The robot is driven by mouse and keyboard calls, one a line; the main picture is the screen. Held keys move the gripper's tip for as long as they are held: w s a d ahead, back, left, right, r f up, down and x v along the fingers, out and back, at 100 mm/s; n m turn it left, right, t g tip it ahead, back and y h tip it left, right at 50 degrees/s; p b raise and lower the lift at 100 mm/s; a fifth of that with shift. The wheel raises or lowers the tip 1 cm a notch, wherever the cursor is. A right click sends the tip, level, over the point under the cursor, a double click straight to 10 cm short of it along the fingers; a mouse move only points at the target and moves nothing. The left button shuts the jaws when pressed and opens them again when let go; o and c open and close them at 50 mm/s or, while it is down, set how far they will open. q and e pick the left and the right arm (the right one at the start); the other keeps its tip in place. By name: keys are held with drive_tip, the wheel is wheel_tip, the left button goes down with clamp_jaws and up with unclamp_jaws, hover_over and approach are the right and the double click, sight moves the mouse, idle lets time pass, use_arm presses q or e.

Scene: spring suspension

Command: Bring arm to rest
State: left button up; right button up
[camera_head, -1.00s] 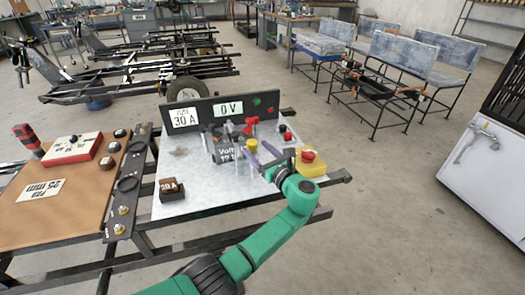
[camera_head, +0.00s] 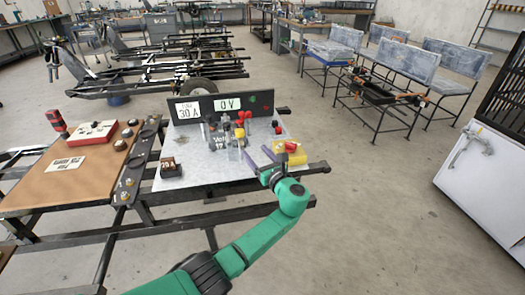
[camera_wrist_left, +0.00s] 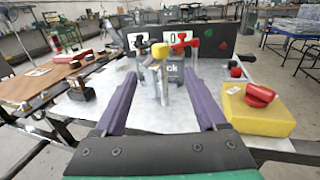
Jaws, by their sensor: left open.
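My left gripper (camera_head: 258,158) is at the front right of the grey metal board (camera_head: 210,172), its purple fingers open and nothing between them. In the left wrist view the open fingers (camera_wrist_left: 160,80) point toward a post with a yellow cap (camera_wrist_left: 159,51), which stands beyond the fingertips. The capped post also shows in the head view (camera_head: 240,133). My green left arm reaches up from the bottom of the head view. My right gripper is in neither view.
A yellow box with a red button (camera_wrist_left: 258,110) is close to the right of the left gripper. A black upright panel (camera_head: 222,104) stands behind. A brown board (camera_head: 60,175) is at left. Open floor (camera_head: 370,220) is at right, before a white cabinet (camera_head: 485,180).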

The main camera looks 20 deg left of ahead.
use_arm(q)
drive_tip(key=s+a+f+n+g+h+p, duration=0.1)
drive_tip(key=s+f+n+g+h+p, duration=0.1)
drive_tip(key=s+f, duration=0.5)
drive_tip(key=s+a+f+n+g+h+p, duration=0.1)
drive_tip(key=s+f+n+g+h+p, duration=0.15)
drive_tip(key=f, duration=0.85)
drive_tip(key=s+a+f+n+g+h+p, duration=0.1)
drive_tip(key=s+f+n+g+h, duration=0.3)
drive_tip(key=f, duration=0.6)
drive_tip(key=s+f+n+h+p, duration=0.1)
drive_tip(key=s+f+n, duration=0.3)
drive_tip(key=s, duration=0.9)
drive_tip(key=s+f+n+g+h+p, duration=0.1)
drive_tip(key=s+n, duration=0.5)
drive_tip(key=s, duration=0.7)
drive_tip(key=s+f+n+g+h+p, duration=0.1)
drive_tip(key=s+f+n+h+p, duration=0.2)
drive_tip(key=s+f, duration=0.5)
drive_tip(key=s+n+p, duration=0.1)
drive_tip(key=s+n, duration=0.1)
drive_tip(key=s, duration=0.3)
drive_tip(key=shift+s+d, duration=0.15)
drive_tip(key=shift+d, duration=0.1)
drive_tip(key=shift+n+g, duration=0.25)
